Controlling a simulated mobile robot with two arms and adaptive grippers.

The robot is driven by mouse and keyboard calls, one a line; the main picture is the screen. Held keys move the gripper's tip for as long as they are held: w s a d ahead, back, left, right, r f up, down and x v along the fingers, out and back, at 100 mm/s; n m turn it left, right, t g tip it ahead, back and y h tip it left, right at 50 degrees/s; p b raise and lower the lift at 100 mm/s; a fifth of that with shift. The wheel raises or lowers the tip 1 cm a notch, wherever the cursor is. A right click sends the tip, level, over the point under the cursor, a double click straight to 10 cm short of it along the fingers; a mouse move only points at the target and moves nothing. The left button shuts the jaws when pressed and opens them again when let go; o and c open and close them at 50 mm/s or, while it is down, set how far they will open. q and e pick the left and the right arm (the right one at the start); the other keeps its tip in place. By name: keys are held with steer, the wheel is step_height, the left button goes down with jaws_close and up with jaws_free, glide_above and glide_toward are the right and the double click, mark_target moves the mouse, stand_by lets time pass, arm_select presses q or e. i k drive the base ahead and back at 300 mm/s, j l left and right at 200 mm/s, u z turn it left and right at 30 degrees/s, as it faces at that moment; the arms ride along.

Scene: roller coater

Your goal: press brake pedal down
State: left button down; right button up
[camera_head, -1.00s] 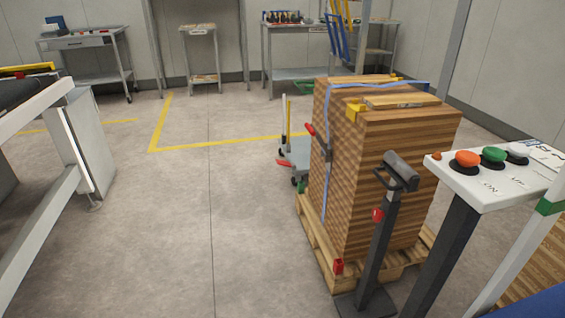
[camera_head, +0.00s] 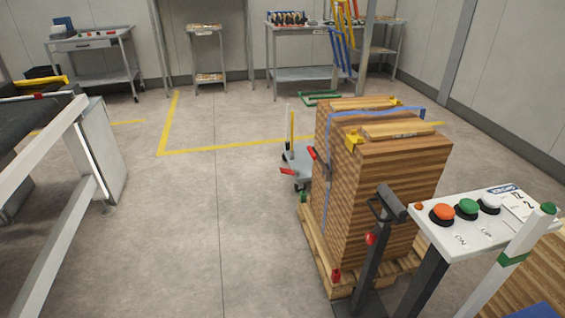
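Several red parts could be the brake pedal, and I cannot tell which one it is. A flat red lever (camera_head: 288,171) sits low on the small wheeled cart (camera_head: 299,158) behind the stacked wooden boards. Another red part (camera_head: 313,153) is at the edge of the stack. A small red piece (camera_head: 336,275) is at the pallet's front corner. A red knob (camera_head: 371,239) is on the dark post (camera_head: 377,255) in front of the stack. Neither of my grippers is in view.
The board stack (camera_head: 385,180) on a pallet (camera_head: 344,284) blocks the centre right. A button panel (camera_head: 470,222) and a white bar (camera_head: 500,270) stand at the near right. A machine frame (camera_head: 60,180) is at the left. The floor (camera_head: 215,220) between is clear.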

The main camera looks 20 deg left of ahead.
mark_target(282, 171)
steer(key=i+j+u, duration=0.35)
steer(key=i, duration=0.2)
steer(key=i+j+u, duration=0.35)
steer(key=i, duration=0.2)
steer(key=i+u, duration=0.35)
steer(key=i, duration=0.25)
steer(key=i+j+z, duration=0.15)
steer(key=i+z, duration=0.3)
steer(key=i, duration=0.15)
steer(key=i+j+z, duration=0.9)
steer(key=i, duration=0.15)
steer(key=i+j+z, duration=0.45)
steer(key=j, duration=0.25)
steer(key=k, duration=0.05)
